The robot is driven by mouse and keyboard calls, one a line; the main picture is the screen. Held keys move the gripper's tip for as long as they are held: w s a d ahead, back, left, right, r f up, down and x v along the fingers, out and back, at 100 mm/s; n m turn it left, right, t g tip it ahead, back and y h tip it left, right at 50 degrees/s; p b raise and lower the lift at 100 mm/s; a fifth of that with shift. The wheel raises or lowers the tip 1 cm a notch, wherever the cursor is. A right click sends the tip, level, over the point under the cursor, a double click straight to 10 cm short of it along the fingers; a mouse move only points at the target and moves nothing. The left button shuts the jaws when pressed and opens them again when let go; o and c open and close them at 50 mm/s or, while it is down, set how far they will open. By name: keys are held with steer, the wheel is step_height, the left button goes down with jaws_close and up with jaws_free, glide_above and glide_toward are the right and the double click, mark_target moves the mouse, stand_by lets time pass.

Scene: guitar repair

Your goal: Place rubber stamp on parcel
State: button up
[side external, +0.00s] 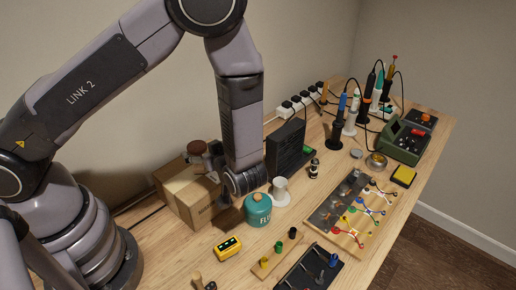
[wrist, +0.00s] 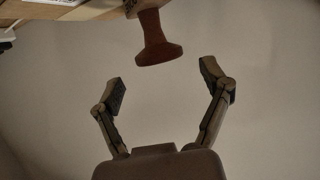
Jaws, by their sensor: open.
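A reddish-brown rubber stamp (side external: 197,147) appears to stand on top of the brown cardboard parcel (side external: 178,180) in the side external view. In the wrist view the stamp (wrist: 158,40) shows at the top centre, its flared end toward my gripper and its other end at a tan surface cut by the frame edge. My gripper (wrist: 163,79) is open and empty, with its two fingers spread wide. The stamp lies just beyond the gap between the fingertips, touching neither. In the side external view my wrist is right of the parcel, and the fingers are hard to make out.
A teal round canister (side external: 258,210) and a white spool (side external: 281,192) stand right of the parcel. A black slatted unit (side external: 286,150) is behind them. A yellow device (side external: 227,249) lies in front. Bottles, tools and a board with coloured wires fill the right side.

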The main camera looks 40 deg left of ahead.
steer(key=v, duration=0.8)
steer(key=w+d+r+m+t+h, duration=0.2)
steer(key=w+r+t+h, duration=0.2)
steer(key=w+r+h, duration=0.45)
step_height(320, 180, up, 12)
steer(key=w+m+t+h, duration=0.1)
steer(key=m+t+h, duration=0.2)
steer(key=m+h, duration=0.35)
steer(key=s+a+m+g, duration=0.2)
steer(key=s+a, duration=0.4)
steer(key=s, duration=0.6)
steer(key=s+a+r+m+g+y, duration=0.1)
steer(key=s+a+m, duration=0.4)
steer(key=s, duration=0.7)
steer(key=shift+a+r+g, duration=0.25)
steer(key=shift+a+g, duration=0.3)
steer(key=shift+g, duration=0.25)
